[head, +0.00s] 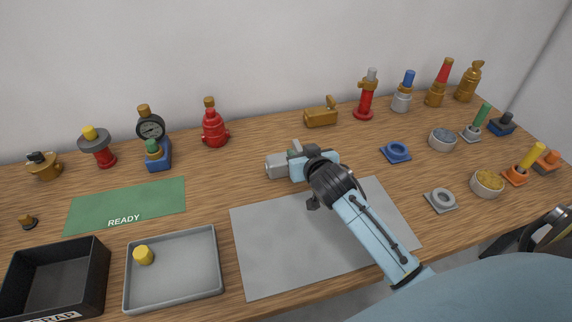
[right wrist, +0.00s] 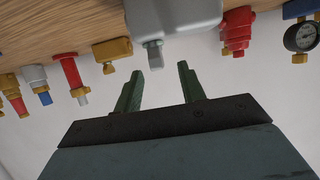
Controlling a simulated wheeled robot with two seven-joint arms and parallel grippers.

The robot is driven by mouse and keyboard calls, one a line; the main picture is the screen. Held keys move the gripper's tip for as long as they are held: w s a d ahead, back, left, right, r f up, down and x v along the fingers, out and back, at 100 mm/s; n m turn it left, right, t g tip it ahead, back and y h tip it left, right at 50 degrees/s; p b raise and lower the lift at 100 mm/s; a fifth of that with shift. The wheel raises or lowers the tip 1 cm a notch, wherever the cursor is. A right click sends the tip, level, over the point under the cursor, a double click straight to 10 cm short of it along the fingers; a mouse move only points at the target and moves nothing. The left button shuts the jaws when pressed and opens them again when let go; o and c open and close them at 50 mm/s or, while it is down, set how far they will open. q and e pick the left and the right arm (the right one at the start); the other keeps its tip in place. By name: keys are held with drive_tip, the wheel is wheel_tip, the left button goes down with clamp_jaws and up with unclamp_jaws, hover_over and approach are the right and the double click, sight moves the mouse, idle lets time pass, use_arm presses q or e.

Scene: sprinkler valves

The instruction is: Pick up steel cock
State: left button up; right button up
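The steel cock (head: 276,166) is a grey block-like body lying on the wooden table near the middle, left of my right gripper. My right gripper (head: 298,153) is over its right part and hides some of it in the head view. In the right wrist view, which is turned upside down, the steel cock (right wrist: 173,14) is at the top, with its small grey handle hanging in view. The green fingers of the right gripper (right wrist: 160,70) are spread apart, and the handle shows just beyond their tips, between them. No contact is visible. My left gripper is out of view.
A grey mat (head: 275,255) lies in front, beneath my right arm. A brass cock (head: 320,112) and a red valve (head: 214,127) stand behind. A grey tray (head: 190,285) holds a yellow piece. A blue flange (head: 396,152) lies to the right. A green READY mat (head: 125,205) lies left.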

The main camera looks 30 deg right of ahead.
sight(298, 146)
drive_tip(key=x, duration=0.5)
drive_tip(key=shift+d+b, duration=0.25)
drive_tip(key=shift+b, duration=0.1)
clamp_jaws()
idle(1.0)
drive_tip(key=shift+w+r, duration=0.1)
drive_tip(key=shift+r, duration=0.1)
